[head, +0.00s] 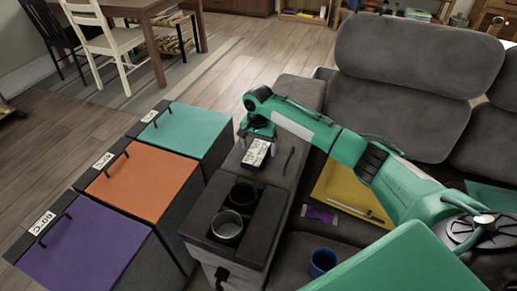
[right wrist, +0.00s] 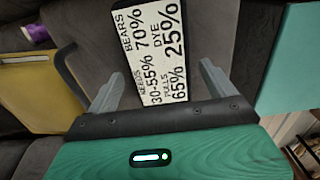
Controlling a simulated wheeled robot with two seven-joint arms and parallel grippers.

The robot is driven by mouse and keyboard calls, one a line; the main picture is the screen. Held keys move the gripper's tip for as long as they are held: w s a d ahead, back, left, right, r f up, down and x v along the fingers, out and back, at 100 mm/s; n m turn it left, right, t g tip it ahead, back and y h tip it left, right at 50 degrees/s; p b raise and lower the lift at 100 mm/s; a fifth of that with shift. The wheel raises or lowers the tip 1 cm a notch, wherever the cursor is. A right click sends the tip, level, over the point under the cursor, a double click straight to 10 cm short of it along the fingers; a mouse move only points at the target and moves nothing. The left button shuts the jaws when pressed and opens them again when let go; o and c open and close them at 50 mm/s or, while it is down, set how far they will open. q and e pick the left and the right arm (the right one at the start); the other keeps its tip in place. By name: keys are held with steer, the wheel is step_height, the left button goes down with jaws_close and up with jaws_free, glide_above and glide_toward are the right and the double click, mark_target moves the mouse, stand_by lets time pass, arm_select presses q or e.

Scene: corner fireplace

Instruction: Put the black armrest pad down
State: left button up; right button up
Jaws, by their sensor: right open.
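The black armrest pad (head: 273,176) is a dark slab with a bar handle and a white printed label. It lies flat on the sofa arm, behind the cup holders. Its label (right wrist: 162,40) shows large between my fingers in the right wrist view, with dark pad surface around it. My right gripper (head: 258,143) is over the label end of the pad, fingers pointing down. It also shows in the right wrist view (right wrist: 162,68), with its fingers apart and nothing clamped. Whether the fingertips touch the pad cannot be told. My left gripper is not in view.
Two cup holders (head: 262,213) are in front of the pad. Purple (head: 85,250), orange (head: 145,182) and teal (head: 187,130) lidded boxes stand to the left. A yellow folder (head: 338,183) and a blue mug (head: 322,261) are on the right.

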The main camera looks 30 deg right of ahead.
mark_target(259, 149)
arm_select(q)
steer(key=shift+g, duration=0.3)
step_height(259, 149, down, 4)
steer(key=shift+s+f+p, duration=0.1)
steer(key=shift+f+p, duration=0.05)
steer(key=shift+p, duration=0.5)
arm_select(e)
step_height(259, 149, up, 11)
steer(key=shift+f, duration=0.2)
